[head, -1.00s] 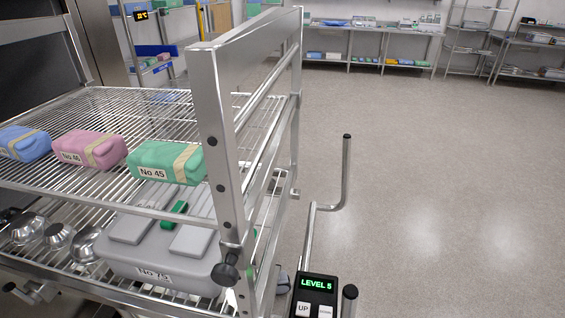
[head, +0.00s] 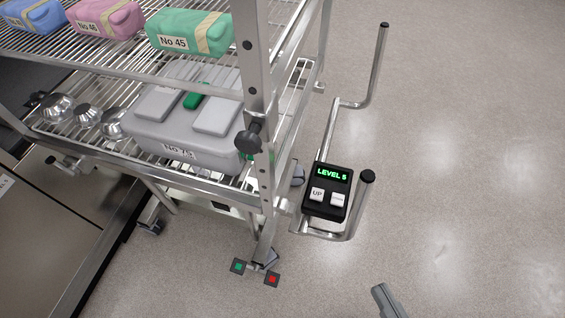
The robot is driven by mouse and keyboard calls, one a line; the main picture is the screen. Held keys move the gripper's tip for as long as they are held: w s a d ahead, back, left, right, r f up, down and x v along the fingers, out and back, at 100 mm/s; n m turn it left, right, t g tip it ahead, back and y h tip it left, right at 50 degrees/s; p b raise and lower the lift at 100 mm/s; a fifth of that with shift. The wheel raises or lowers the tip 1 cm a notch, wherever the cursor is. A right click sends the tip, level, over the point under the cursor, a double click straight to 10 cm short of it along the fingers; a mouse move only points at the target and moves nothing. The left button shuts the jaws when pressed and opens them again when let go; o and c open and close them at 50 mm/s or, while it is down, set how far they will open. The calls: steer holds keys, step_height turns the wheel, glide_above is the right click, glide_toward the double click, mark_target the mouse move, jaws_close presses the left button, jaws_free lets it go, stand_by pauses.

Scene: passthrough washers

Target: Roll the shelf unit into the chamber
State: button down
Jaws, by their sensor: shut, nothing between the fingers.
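The shelf unit (head: 257,98) is a steel wire rack on castors, filling the left and middle of the head view. Its upper shelf bears blue, pink and green wrapped packs, and its lower shelf a grey case and metal bowls. A push handle (head: 345,103) and a black control box (head: 328,191) reading LEVEL 5 are on its right side. Green and red pedals (head: 255,273) are at its foot. The chamber's inside is not clearly seen; a steel panel (head: 55,235) stands at the left. My gripper (head: 384,293) shows as a grey tip at the bottom edge, shut and empty, apart from the unit.
The speckled floor (head: 460,170) is open and clear to the right of the unit. A castor (head: 150,226) shows under the unit's left part, near the steel panel's dark edge.

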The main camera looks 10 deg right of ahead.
steer(key=w+a+f+n+y+b, duration=0.1)
steer(key=w+a+y+b, duration=0.3)
steer(key=a, duration=0.7)
steer(key=w+a+n+y+b, duration=0.1)
steer(key=w+a+y+b, duration=0.3)
steer(key=a, duration=0.8)
steer(key=w+d+r+m+t+h, duration=0.1)
steer(key=d+r+m+h, duration=0.1)
steer(key=d+m+h, duration=0.75)
steer(key=w+d+r+m+t+h, duration=0.1)
steer(key=d+r+m+h, duration=0.3)
steer(key=m, duration=1)
steer(key=w+a+f+p, duration=0.1)
steer(key=w+a+p, duration=0.1)
steer(key=w, duration=1)
steer(key=shift+a+f+m+h, duration=0.15)
steer(key=shift+a+m+h, duration=0.1)
steer(key=shift+m+h, duration=0.15)
